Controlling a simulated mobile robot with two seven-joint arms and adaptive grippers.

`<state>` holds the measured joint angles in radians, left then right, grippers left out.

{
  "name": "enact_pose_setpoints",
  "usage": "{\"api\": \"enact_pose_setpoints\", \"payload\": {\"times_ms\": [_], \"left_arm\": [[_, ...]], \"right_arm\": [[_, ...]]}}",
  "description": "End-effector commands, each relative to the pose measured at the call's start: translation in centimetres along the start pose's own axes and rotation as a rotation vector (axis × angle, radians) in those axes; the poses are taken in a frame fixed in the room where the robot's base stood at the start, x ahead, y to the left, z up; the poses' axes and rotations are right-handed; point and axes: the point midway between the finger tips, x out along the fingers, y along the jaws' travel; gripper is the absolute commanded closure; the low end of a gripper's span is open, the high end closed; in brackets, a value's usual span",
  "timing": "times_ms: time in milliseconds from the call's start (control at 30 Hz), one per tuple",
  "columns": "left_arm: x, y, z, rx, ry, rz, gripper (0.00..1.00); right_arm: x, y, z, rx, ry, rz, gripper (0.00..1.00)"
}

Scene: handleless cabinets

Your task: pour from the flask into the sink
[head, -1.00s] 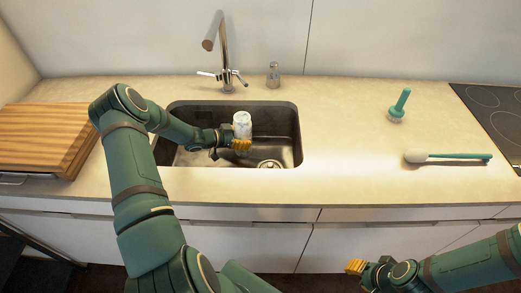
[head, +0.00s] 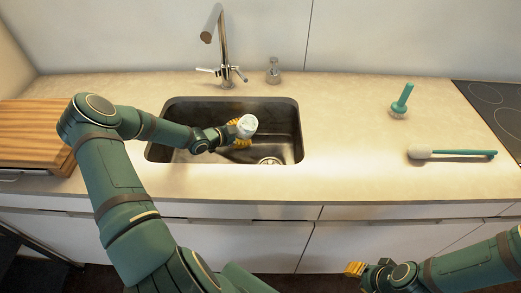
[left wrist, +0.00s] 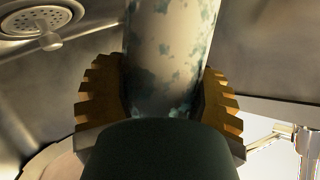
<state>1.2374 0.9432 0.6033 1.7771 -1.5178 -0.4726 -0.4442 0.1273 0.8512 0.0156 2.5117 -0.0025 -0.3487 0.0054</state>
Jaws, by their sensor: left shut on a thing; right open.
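The flask (head: 247,125) is white with blue-green blotches, seen close up in the left wrist view (left wrist: 172,55). My left gripper (head: 238,135) is shut on it, with the yellow fingers on both sides of its body in the left wrist view (left wrist: 158,100). The flask is over the sink (head: 286,118), tilted, with one round end facing the head camera. I cannot tell whether anything flows from it. My right gripper (head: 357,268) is open and empty, low in front of the counter.
A chrome faucet (head: 224,50) stands behind the sink, with a small glass bottle (head: 273,71) to its right. A green plunger-like tool (head: 402,101) and a white-headed brush (head: 455,154) are on the right counter. A wooden board (head: 30,135) lies at left.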

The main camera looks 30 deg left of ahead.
Motion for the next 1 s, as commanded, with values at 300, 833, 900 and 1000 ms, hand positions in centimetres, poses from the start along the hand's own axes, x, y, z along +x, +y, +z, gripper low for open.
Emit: {"api": "enact_pose_setpoints", "payload": {"times_ms": [300,833,900,1000], "left_arm": [[0.1,0.4,0.0,0.149,-0.019,-0.062,0.84],[-0.5,-0.9,-1.2,0.295,-0.040,-0.122,0.84],[-0.6,-1.0,-1.2,0.303,-0.041,-0.125,0.84],[-0.6,-1.1,-1.3,0.317,-0.043,-0.130,0.84]], "right_arm": [[3.0,1.1,-0.3,-0.002,0.014,0.001,0.66],[4.3,1.6,-0.6,-0.003,0.023,0.001,0.66],[4.5,1.7,-0.6,-0.004,0.024,0.001,0.66],[4.6,1.7,-0.6,-0.003,0.025,0.001,0.66]]}}
